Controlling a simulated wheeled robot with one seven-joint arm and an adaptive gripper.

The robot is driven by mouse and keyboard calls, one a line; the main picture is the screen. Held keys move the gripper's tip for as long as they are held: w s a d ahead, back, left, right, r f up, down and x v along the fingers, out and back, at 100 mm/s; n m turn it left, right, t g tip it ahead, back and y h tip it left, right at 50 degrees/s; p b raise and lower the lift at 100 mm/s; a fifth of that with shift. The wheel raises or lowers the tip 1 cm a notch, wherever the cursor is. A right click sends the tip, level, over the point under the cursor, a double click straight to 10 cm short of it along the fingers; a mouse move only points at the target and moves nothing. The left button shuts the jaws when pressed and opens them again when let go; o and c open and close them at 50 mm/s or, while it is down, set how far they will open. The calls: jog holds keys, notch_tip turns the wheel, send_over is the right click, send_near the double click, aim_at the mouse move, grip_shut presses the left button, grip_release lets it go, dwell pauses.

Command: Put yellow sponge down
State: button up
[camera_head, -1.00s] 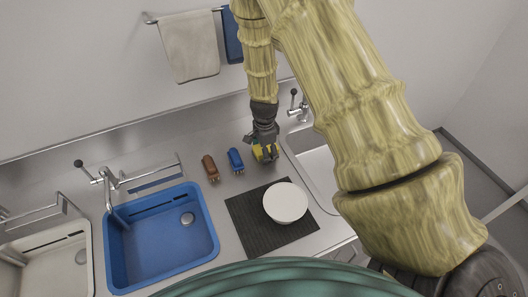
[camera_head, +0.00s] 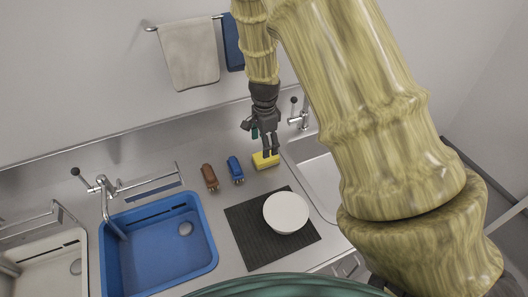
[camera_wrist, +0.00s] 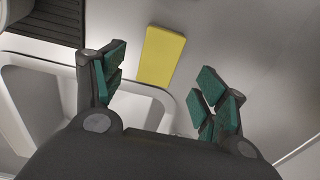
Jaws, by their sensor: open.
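The yellow sponge (camera_head: 266,160) lies flat on the steel counter, left of the right-hand sink and to the right of the blue brush. My gripper (camera_head: 266,150) is above it in the head view, open and empty. In the wrist view the sponge (camera_wrist: 161,56) shows whole on the counter, beyond and between the spread green-padded fingers of my gripper (camera_wrist: 162,88). The fingers do not touch it there.
A brown brush (camera_head: 209,177) and a blue brush (camera_head: 235,169) lie left of the sponge. A white bowl (camera_head: 286,212) sits on a dark ribbed mat (camera_head: 250,240) in front. A blue basin (camera_head: 158,250) is at left. A steel sink (camera_head: 318,180) and its tap (camera_head: 300,115) are at right.

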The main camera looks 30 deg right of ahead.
jog(key=shift+r+b, duration=0.3)
jog(key=shift+r, duration=1.7)
